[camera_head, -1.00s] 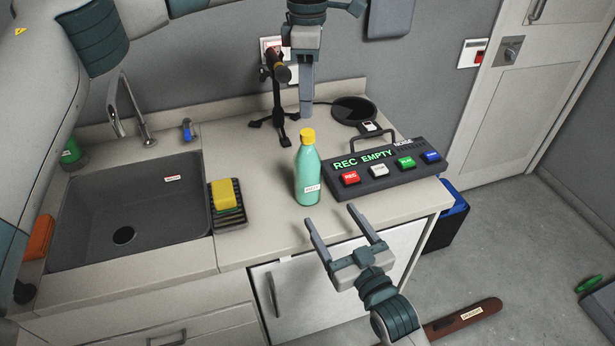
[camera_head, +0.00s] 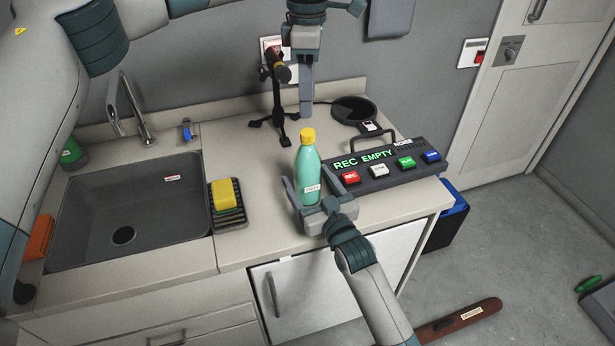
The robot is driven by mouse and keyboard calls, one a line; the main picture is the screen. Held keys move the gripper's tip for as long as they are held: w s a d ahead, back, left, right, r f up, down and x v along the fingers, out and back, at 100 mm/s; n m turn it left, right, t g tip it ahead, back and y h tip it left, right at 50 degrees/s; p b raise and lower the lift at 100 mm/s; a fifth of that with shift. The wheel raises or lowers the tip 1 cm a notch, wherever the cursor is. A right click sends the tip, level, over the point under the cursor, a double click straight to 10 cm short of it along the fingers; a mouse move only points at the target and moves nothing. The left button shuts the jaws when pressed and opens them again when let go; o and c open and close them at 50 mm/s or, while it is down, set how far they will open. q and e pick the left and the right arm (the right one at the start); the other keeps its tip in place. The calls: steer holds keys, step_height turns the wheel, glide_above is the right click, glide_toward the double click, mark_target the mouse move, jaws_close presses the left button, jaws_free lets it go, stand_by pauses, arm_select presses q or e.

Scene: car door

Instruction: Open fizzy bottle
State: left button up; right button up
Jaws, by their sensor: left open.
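The fizzy bottle (camera_head: 307,165) is teal with a yellow cap (camera_head: 308,136) and a small white label. It stands upright on the counter, cap on. My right gripper (camera_head: 307,180) reaches in from the lower right, its fingers open on either side of the bottle's lower body. Whether a finger touches the bottle I cannot tell. My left gripper (camera_head: 306,98) hangs pointing down behind the bottle and above it in the picture, apart from the cap. It is open, seen edge-on so that its fingers overlap, and it holds nothing visible.
A recorder panel (camera_head: 375,177) reading "REC EMPTY" with coloured buttons sits just right of the bottle. A black stand (camera_head: 277,105) is behind it. The sink (camera_head: 90,215) and a rack with a yellow sponge (camera_head: 223,193) are left. Counter between rack and bottle is clear.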

mark_target(308, 132)
steer(key=shift+w, duration=0.2)
jaws_close()
arm_select(q)
steer(key=m, duration=0.8)
steer(key=shift+m, duration=0.4)
steer(key=m, duration=0.9)
steer(key=shift+f, duration=4)
